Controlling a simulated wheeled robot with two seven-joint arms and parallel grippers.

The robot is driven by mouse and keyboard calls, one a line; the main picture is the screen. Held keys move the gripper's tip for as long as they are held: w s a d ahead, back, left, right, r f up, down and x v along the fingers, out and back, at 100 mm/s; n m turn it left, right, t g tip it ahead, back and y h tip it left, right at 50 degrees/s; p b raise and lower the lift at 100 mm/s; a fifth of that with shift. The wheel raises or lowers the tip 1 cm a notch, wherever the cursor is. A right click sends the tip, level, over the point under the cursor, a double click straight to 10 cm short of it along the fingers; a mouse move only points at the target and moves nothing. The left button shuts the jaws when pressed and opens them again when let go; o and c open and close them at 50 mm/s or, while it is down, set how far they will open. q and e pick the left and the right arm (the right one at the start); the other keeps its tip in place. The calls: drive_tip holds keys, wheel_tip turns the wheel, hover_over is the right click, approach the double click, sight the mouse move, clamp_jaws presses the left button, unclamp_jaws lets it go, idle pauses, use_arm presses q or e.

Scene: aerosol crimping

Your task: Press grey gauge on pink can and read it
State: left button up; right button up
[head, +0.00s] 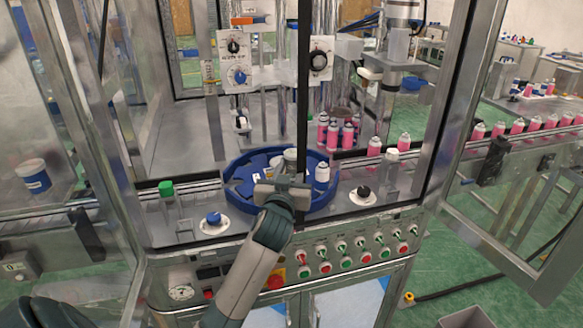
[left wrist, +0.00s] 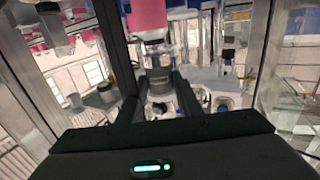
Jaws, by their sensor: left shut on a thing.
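My left gripper (head: 284,185) is at the front of the blue round turntable (head: 240,202), inside the machine opening. In the left wrist view its two dark fingers are shut on the grey gauge (left wrist: 157,68), a dark grey cylinder with a small label. A light grey top, probably the gauge's, shows just behind the fingers in the head view. A pink surface (left wrist: 148,15) is beside the gauge's far end in the left wrist view; I cannot tell whether they touch. The gauge's reading is not legible. My right gripper is not in view.
A white-topped container (head: 322,177) stands on the turntable, right of my gripper. Several pink cans (head: 338,134) stand behind; more line the right conveyor (head: 525,128). A dark vertical frame bar (head: 303,95) and metal posts narrow the opening.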

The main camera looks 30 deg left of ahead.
sight(291, 157)
use_arm(q)
drive_tip(key=shift+f, duration=0.2)
drive_tip(key=shift+f+b, duration=0.45)
drive_tip(key=shift+f, duration=0.05)
idle(0.5)
drive_tip(key=shift+f, duration=0.4)
drive_tip(key=shift+r, duration=0.1)
idle(0.4)
drive_tip(key=shift+r+p, duration=0.45)
drive_tip(key=shift+r, duration=0.15)
drive_tip(key=shift+r+p, duration=1.75)
drive_tip(key=shift+r, duration=0.15)
drive_tip(key=shift+s, duration=0.1)
